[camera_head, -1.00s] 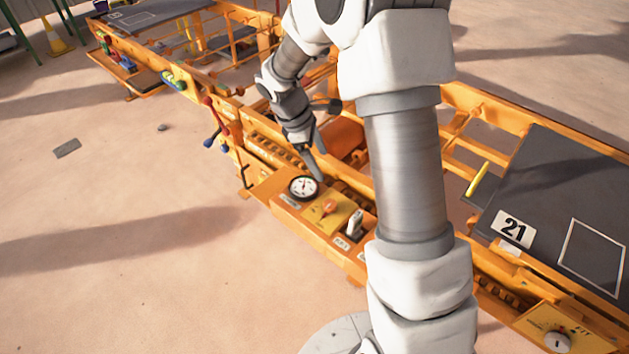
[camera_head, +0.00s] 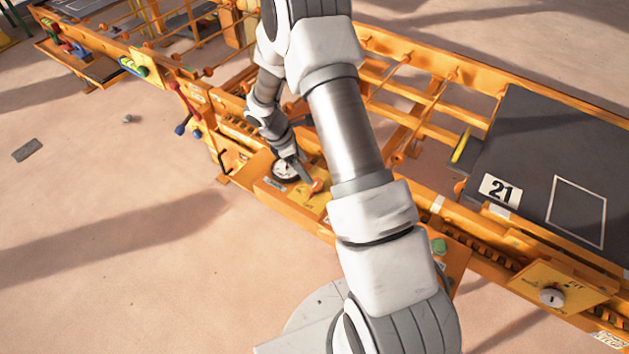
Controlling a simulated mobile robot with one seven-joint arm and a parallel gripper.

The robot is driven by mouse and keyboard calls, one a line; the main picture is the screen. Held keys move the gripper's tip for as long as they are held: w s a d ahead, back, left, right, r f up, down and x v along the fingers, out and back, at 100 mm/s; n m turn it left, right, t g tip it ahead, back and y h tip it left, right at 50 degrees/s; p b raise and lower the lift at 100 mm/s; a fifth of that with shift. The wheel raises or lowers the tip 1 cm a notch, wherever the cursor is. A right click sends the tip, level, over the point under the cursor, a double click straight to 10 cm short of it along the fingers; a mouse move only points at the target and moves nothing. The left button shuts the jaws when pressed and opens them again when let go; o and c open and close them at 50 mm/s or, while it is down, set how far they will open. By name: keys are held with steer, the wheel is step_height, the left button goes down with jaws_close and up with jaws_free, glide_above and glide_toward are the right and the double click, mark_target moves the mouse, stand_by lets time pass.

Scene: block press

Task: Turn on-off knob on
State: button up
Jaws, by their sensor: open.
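An orange knob (camera_head: 317,186) sits on a yellow plate (camera_head: 306,197) beside a round white-faced gauge (camera_head: 284,171) on the orange control panel. My gripper (camera_head: 306,179) points down at this knob, its tips at or just above it. I cannot tell whether they touch it. The gripper is open, and a gap between the fingers is hard to make out. My arm hides the panel's middle. A silver knob (camera_head: 552,297) is on another yellow plate at the lower right. The lettering is too small to tell which knob is marked on-off.
A green button (camera_head: 438,246) shows just right of my arm. Red and blue levers (camera_head: 186,110) stick out at the panel's left. The sandy floor at the lower left is mostly clear.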

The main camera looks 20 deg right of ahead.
mark_target(316, 182)
steer(key=x, duration=0.8)
steer(key=shift+w+b, duration=0.1)
steer(key=shift+b, duration=0.25)
steer(key=shift+c, duration=0.3)
jaws_close()
steer(key=shift+m, duration=0.4)
steer(key=m+g+b, duration=0.1)
steer(key=m, duration=0.2)
steer(key=shift+w+y, duration=0.15)
steer(key=shift+y, duration=0.15)
steer(key=m+g+b, duration=0.1)
steer(key=m, duration=0.2)
steer(key=shift+w+m+y+b, duration=0.1)
steer(key=shift+m+y+b, duration=0.2)
steer(key=shift+y+b, duration=0.1)
steer(key=m+y+b, duration=0.1)
steer(key=m, duration=0.2)
steer(key=m+g+y, duration=0.1)
steer(key=m, duration=0.2)
steer(key=shift+d+r+m+b, duration=0.1)
steer(key=shift+d+m+b, duration=0.1)
steer(key=shift+m+b, duration=0.15)
